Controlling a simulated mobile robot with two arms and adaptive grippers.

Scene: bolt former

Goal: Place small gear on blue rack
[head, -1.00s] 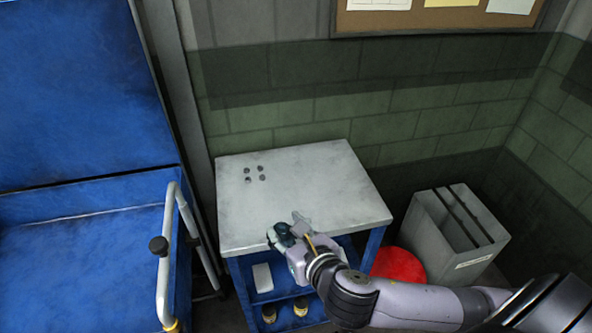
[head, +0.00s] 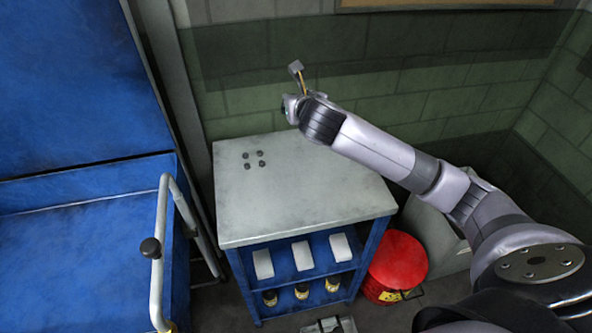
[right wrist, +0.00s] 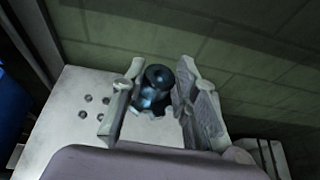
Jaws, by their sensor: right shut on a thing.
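My right gripper (head: 289,108) is raised above the back right of the blue rack (head: 372,250), which has a grey top. In the right wrist view, the right gripper (right wrist: 160,68) is shut on a dark, bluish round part (right wrist: 156,78), which appears to be the small gear. Its teeth are hard to make out. In the head view, the part is mostly hidden by the gripper. Several small dark round spots (head: 254,160) are at the back left of the top; I cannot tell if they are holes or pegs. My left gripper is out of view.
White boxes (head: 302,256) and yellow-black containers (head: 301,291) fill the rack's shelves. A red bin (head: 399,262) stands to its right, with a grey bin (head: 437,240) behind. A blue cart with a pale handle (head: 160,250) is at left. Most of the grey top is clear.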

